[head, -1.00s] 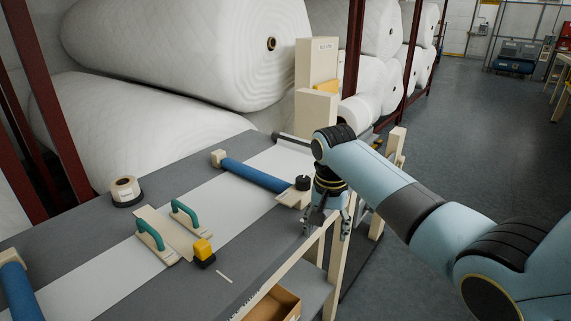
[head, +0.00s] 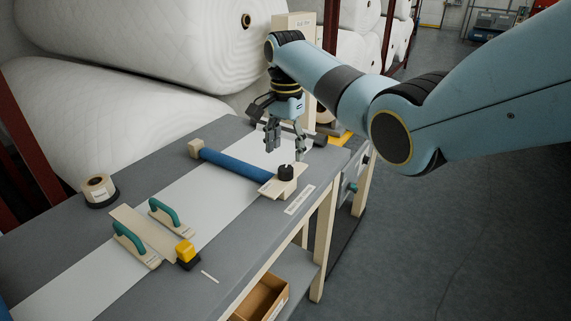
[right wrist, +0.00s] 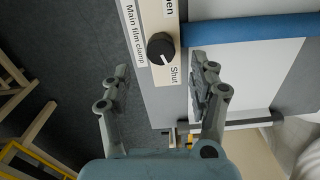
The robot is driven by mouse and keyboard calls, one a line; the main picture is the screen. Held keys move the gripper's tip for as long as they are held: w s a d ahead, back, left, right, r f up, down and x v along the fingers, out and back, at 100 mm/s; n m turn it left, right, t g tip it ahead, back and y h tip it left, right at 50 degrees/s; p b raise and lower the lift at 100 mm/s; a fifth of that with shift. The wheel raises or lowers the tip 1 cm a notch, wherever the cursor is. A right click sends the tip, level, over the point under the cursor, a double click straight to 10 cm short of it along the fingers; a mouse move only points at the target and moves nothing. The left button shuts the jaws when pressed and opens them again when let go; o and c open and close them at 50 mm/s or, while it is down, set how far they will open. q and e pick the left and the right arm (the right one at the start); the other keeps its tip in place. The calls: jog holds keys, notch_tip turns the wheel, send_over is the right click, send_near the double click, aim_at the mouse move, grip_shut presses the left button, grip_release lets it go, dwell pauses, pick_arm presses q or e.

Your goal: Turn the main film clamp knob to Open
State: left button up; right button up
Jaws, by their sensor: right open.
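The main film clamp knob (head: 286,171) is black and round, on a pale wooden block at the near right end of the blue roller bar (head: 235,165). In the right wrist view the knob (right wrist: 160,48) has a white pointer mark toward the word "Shut"; the other word is partly cut off at the top edge and ends in "pen". A "Main film clamp" label (right wrist: 134,35) lies beside it. My right gripper (head: 285,151) is open and empty above the knob, pointing down. In the right wrist view its fingertips (right wrist: 160,66) lie either side of the knob, apart from it. My left gripper is out of view.
The grey table (head: 70,240) carries a white film strip, a tape roll (head: 99,190), a board with two green handles (head: 163,214) and a yellow-black block (head: 187,254). A cardboard box (head: 262,297) sits on the shelf below.

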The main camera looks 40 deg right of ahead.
aim_at(286, 168)
notch_tip(286, 168, down, 6)
jog(key=shift+r, duration=0.15)
jog(key=c, duration=1.2)
jog(key=shift+o, duration=0.2)
